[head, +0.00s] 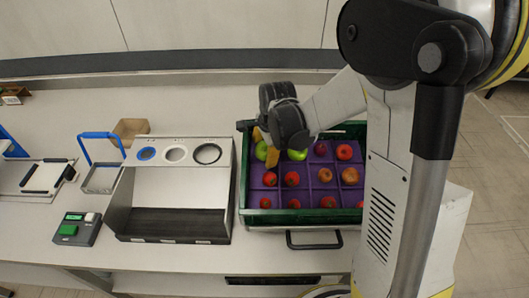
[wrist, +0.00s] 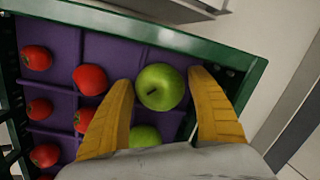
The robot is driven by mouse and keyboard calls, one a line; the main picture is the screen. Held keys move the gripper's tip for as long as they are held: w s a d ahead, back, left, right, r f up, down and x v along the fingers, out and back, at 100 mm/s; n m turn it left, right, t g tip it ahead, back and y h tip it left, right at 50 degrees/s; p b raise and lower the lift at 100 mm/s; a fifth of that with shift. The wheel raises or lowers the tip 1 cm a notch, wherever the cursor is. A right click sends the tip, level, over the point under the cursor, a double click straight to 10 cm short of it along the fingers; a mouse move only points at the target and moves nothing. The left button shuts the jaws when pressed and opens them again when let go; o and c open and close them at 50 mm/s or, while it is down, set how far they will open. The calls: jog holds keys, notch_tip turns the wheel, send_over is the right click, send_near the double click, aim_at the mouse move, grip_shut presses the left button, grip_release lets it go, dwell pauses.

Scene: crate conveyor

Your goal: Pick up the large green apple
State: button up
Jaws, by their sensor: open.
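Two green apples sit in the purple-lined green crate (head: 246,217). In the wrist view, the larger-looking green apple (wrist: 160,87) lies between the two yellow fingers of my gripper (wrist: 163,80), with a gap to the right finger and little or none visible at the left. The other green apple (wrist: 145,136) is nearer my palm and partly hidden. In the head view, one green apple (head: 261,151) shows beside the fingers of my gripper (head: 264,145), and another green apple (head: 297,154) is to its right, partly covered by my arm. My gripper is open.
Several red fruits (wrist: 89,79) and brownish ones (head: 350,176) fill neighbouring crate cells. The crate wall (wrist: 200,44) is close to the fingers. Left of the crate stands a metal tray unit (head: 178,194) with round openings, and a button box (head: 77,229).

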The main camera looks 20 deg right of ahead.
jog(key=c, duration=1)
jog(key=shift+r, duration=0.1)
